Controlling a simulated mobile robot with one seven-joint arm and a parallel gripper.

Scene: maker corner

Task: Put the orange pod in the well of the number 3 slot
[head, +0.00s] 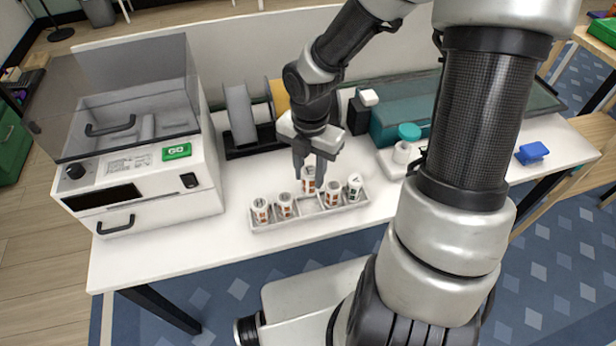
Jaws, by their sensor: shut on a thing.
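My gripper (312,172) points down and is shut on a white pod with an orange label (308,185). It holds this pod upright over the middle of a pale slotted tray (275,226) near the table's front edge. The middle slot (309,206) looks empty, just below and in front of the held pod. Two orange-labelled pods stand in the slots to the left, and an orange-labelled pod (333,194) and a dark-green-labelled pod (354,187) stand to the right. I cannot read slot numbers, nor tell whether the held pod's base touches the tray.
A white machine with a clear lid (150,170) and a green GO sign stands to the left. Behind are a dark rack (250,140) and a teal case (395,120). The table's front left is clear.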

